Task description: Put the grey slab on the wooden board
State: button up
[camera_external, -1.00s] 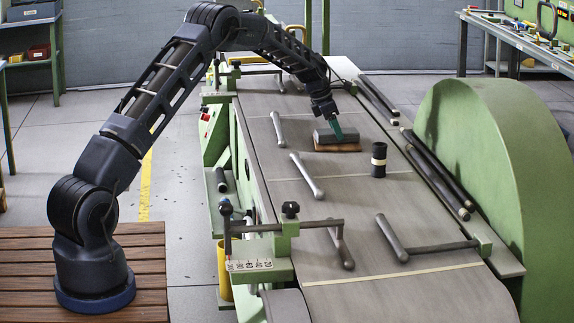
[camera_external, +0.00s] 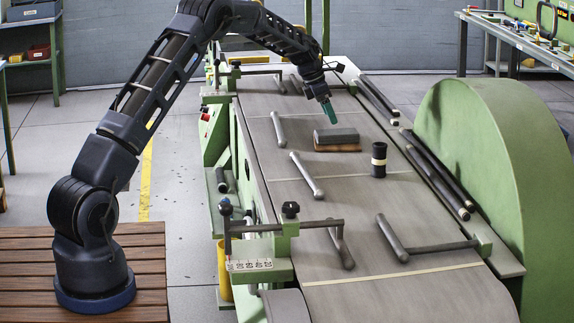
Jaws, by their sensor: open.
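The grey slab (camera_external: 336,135) lies flat on top of the wooden board (camera_external: 338,148), on the grey belt of the green machine. Only the front edge of the board shows below the slab. My gripper (camera_external: 329,112), with green fingers, is open and empty. It is above and a little behind the slab, apart from it.
A black cylinder with a pale band (camera_external: 378,160) stands right of the board. Grey rods (camera_external: 306,175) lie to the left and in front on the belt (camera_external: 360,200). Dark bars (camera_external: 436,175) run along the right edge, beside a large green housing (camera_external: 490,150).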

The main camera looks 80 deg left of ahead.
jog(key=v, duration=0.6)
jog(key=d+r+m, duration=0.4)
jog(key=d+r, duration=0.3)
jog(key=d, duration=0.4)
jog(key=d+r+m, duration=0.4)
jog(key=d+r, duration=0.2)
jog(key=d, duration=0.4)
jog(key=s+d+r+m, duration=0.4)
jog(key=s+d, duration=0.1)
jog(key=d, duration=0.5)
jog(key=s+d+r+m, duration=0.3)
jog(key=s+d+m, duration=0.15)
jog(key=d, duration=0.55)
jog(key=s+d+m, duration=1)
jog(key=s+d, duration=0.6)
jog(key=d, duration=0.1)
jog(key=s+d+f+m, duration=0.3)
jog(key=s+m, duration=0.1)
jog(key=s, duration=0.3)
jog(key=s+d+f+m, duration=0.3)
jog(key=s+d+m, duration=0.1)
jog(key=s, duration=0.4)
jog(key=shift+s+m, duration=0.25)
jog(key=shift+m, duration=0.5)
